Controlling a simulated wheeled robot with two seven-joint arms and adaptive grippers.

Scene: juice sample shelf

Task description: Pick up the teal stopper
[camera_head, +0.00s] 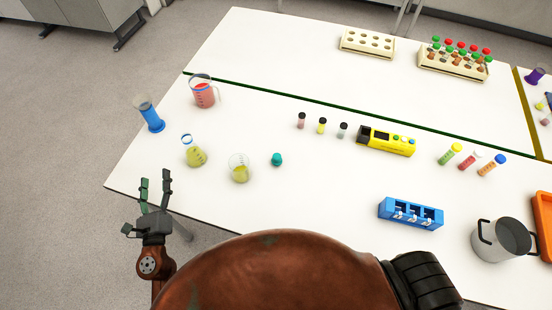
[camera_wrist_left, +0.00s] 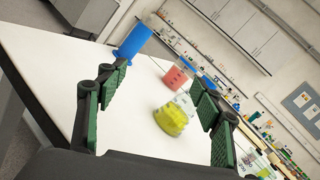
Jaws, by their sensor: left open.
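The teal stopper (camera_head: 277,159) stands on the white table, just right of a beaker of yellow liquid (camera_head: 239,170). I cannot make it out in the left wrist view. My left gripper (camera_head: 156,186) is open and empty at the table's near left edge, well to the left of the stopper and nearer to me. In the left wrist view its two green-padded fingers (camera_wrist_left: 160,78) are spread apart, with a yellow-filled flask (camera_wrist_left: 172,118) showing between them, some way beyond. My right gripper is not in view.
A yellow-filled flask (camera_head: 195,153), a blue cylinder (camera_head: 149,116) and a red-filled jug (camera_head: 204,93) stand left of the stopper. Small vials (camera_head: 322,126) and a yellow device (camera_head: 387,140) lie beyond, to the right. A blue rack (camera_head: 410,213) and grey pot (camera_head: 501,241) stand nearer right.

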